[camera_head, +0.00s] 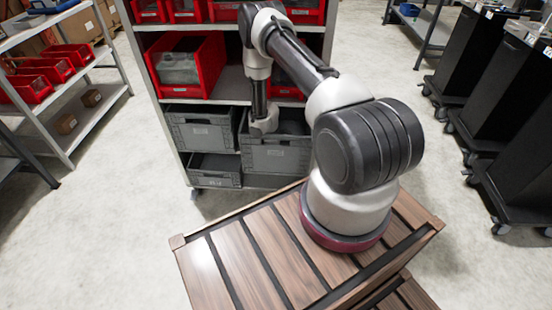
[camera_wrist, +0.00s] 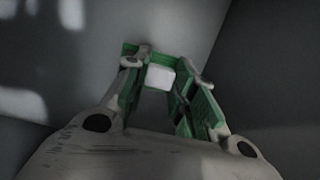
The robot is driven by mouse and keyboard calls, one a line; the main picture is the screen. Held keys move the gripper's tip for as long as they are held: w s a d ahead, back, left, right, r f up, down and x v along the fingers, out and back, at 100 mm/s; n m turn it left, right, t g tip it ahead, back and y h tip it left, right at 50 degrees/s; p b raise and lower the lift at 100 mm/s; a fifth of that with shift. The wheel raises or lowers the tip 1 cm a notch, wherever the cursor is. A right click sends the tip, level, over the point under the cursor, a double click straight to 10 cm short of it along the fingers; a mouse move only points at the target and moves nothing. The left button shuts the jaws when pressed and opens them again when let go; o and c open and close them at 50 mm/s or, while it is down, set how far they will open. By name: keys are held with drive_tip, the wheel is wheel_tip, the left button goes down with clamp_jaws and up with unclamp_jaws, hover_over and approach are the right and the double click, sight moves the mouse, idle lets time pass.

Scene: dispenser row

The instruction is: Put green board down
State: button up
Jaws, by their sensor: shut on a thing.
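In the wrist view my gripper (camera_wrist: 170,65) points down into a grey space with plain walls. It is shut on the green board (camera_wrist: 201,108). Green parts show along both fingers and behind the fingertips, with a pale block between them. The board is partly hidden by the fingers, and I cannot tell whether it touches the surface below. In the head view my arm reaches down into a grey bin (camera_head: 278,157) on the rack's lower shelf. My fingers and the board are hidden there.
The bin stands beside another grey bin (camera_head: 202,133), with a lower grey bin (camera_head: 215,178) beneath. Red bins (camera_head: 201,67) fill the shelves above. A side shelf (camera_head: 66,115) stands at left and black wheeled units (camera_head: 510,110) at right. Open floor lies between.

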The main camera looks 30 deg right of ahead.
drive_tip(key=shift+f, duration=0.2)
drive_tip(key=shift+f, duration=0.15)
drive_tip(key=o, duration=1)
drive_tip(key=r, duration=0.4)
drive_tip(key=a+r, duration=0.1)
drive_tip(key=r, duration=0.3)
drive_tip(key=w+r, duration=0.1)
drive_tip(key=r, duration=0.3)
drive_tip(key=shift+a+r, duration=0.1)
drive_tip(key=shift+a, duration=0.1)
